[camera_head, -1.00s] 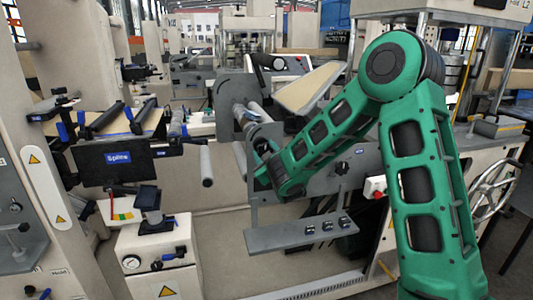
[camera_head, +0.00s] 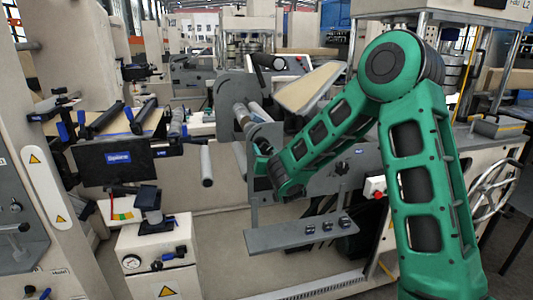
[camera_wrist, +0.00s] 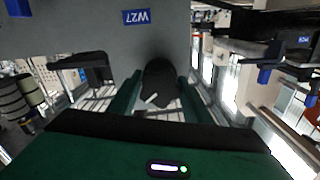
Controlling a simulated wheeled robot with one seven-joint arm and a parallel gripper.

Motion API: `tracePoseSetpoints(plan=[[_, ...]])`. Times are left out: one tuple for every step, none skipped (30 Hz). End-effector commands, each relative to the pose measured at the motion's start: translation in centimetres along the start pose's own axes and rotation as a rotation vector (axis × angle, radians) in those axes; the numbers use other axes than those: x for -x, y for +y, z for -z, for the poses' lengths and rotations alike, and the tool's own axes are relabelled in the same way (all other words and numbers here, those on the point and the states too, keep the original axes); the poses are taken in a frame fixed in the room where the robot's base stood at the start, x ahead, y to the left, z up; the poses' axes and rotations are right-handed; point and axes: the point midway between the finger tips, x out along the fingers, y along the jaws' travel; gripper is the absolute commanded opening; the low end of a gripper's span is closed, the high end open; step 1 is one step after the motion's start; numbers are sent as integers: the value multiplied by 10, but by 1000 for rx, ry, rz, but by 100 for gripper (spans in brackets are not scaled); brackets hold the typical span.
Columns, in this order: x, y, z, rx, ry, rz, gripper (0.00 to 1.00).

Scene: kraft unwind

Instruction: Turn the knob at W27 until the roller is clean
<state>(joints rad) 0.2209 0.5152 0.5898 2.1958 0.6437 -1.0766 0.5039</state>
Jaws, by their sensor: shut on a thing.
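A dark rounded knob (camera_wrist: 160,82) stands out from a grey panel under the blue W27 label (camera_wrist: 143,17), which reads upside down in the wrist view. A short pale mark shows on the knob. My gripper (camera_wrist: 158,98) is shut on the knob, with one green finger on each side. In the head view my gripper (camera_head: 262,165) reaches the left side of the grey unwind stand, and the knob is hidden there by my wrist. Which roller belongs to this knob I cannot tell for sure.
A grey shelf (camera_head: 300,234) with small black parts lies below my forearm. A splice unit (camera_head: 118,164) with a blue label and a projecting grey roller (camera_head: 207,166) stand to the left. A red button box (camera_head: 375,187) and a handwheel (camera_head: 494,190) are to the right.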

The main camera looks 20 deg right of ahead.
Motion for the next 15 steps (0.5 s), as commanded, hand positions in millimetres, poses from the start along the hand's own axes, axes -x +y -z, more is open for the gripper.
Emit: tracePoseSetpoints(plan=[[0, 2, 0, -11, 0, -3, 23], [0, 2, 0, -21, 0, -3, 23], [0, 2, 0, -44, 0, -3, 23], [0, 2, 0, -68, 1, -3, 23], [0, 2, 0, -97, 1, -4, 23], [0, 2, 0, -143, 1, -4, 23], [0, 3, 0, -179, 1, -4, 23], [0, 3, 0, -214, 1, -4, 23], [0, 3, 0, -259, 1, -4, 23], [0, 3, 0, -292, 1, -4, 23], [0, 3, 0, -323, 1, -5, 23], [0, 3, 0, -360, 1, -5, 23], [0, 3, 0, -383, 1, -5, 23], [0, 3, 0, -402, 1, -5, 23], [0, 3, 0, -422, 1, -5, 23]])
